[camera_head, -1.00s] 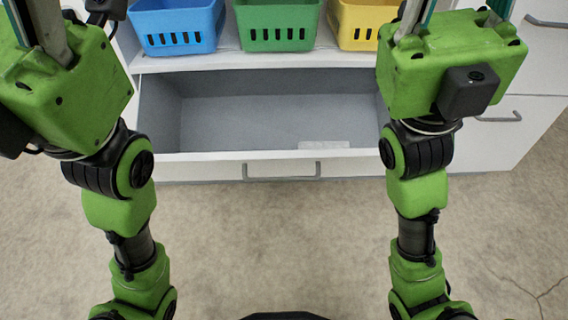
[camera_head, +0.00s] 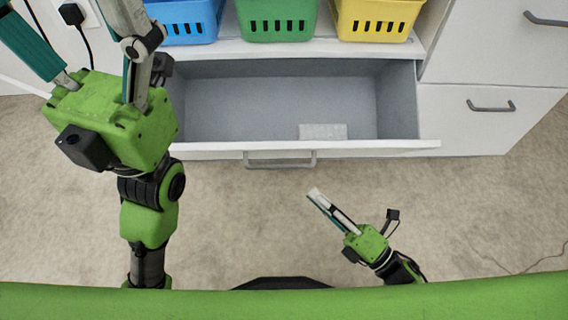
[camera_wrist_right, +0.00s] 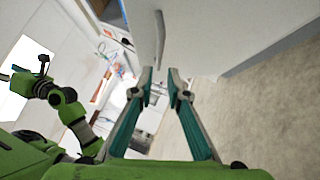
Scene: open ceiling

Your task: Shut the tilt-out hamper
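The tilt-out hamper stands open below the baskets in the head view; its grey inside (camera_head: 280,105) shows, with a pale rectangular patch at the bottom. Its white front panel (camera_head: 390,147) leans out, with a grey bar handle (camera_head: 280,162) at the middle. My right gripper (camera_head: 316,194) is in front of and lower than the panel, just right of the handle, its fingers apart and empty. In the right wrist view its fingertips (camera_wrist_right: 161,73) point at the white panel and a bar handle (camera_wrist_right: 159,38). My left gripper (camera_head: 66,14) is spread open at upper left, fingertips cut off.
Blue (camera_head: 186,20), green (camera_head: 277,18) and yellow (camera_head: 378,18) baskets stand on the shelf above the hamper. A closed white drawer front with a grey handle (camera_head: 490,106) is at right.

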